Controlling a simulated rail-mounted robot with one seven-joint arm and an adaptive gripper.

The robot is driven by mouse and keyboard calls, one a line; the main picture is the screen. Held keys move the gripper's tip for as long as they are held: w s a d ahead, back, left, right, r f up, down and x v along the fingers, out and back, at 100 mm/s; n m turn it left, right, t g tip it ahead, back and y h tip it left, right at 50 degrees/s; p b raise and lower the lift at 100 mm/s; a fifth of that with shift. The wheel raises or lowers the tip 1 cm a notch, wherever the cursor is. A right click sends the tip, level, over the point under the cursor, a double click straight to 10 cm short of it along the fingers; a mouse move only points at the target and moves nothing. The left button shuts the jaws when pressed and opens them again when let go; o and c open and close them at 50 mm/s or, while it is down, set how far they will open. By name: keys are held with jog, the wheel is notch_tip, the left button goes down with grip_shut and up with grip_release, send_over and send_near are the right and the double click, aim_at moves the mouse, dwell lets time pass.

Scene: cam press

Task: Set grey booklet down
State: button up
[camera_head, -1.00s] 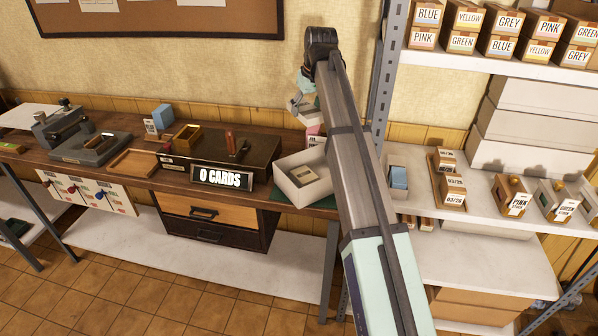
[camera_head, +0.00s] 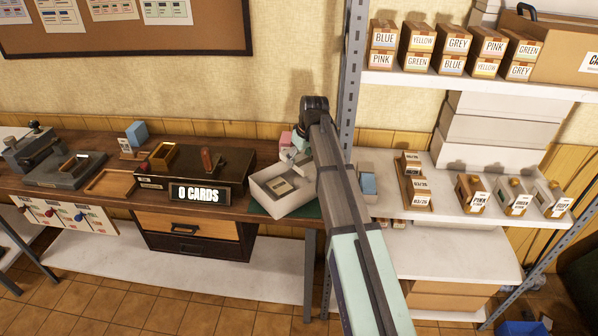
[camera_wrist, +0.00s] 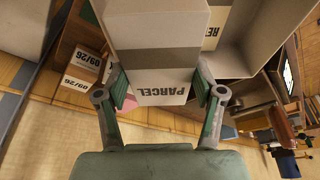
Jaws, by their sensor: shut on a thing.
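In the wrist view my gripper (camera_wrist: 163,88) is shut on a pale block-like booklet (camera_wrist: 165,62) with a grey band and a "PARCEL" label that reads upside down. Beside and beyond it is an open white box (camera_wrist: 278,30). Another labelled piece (camera_wrist: 214,22), its lettering partly hidden, shows at the box. In the head view the white box (camera_head: 266,204) stands at the right end of the dark workbench with a small beige-and-grey piece (camera_head: 282,187) inside. My gripper is mostly hidden there by my arm, behind the box. Contact between booklet and box cannot be told.
A grey shelf post (camera_head: 350,90) stands close to my arm. The right shelf holds labelled "03/26" blocks (camera_head: 415,182) and a blue piece (camera_head: 368,184). A pink thing (camera_head: 286,139) stands behind the box.

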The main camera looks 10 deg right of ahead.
aim_at(303, 162)
jog(key=shift+f+p, duration=0.85)
jog(key=shift+f, duration=2.9)
jog(key=shift+f, duration=0.2)
jog(key=o, duration=1)
jog(key=shift+r, duration=0.1)
jog(key=shift+r, duration=0.3)
jog(key=b+v, duration=0.3)
jog(key=v, duration=0.8)
jog(key=shift+s+d+r, duration=0.1)
jog(key=shift+s+r, duration=0.1)
jog(key=shift+r, duration=0.15)
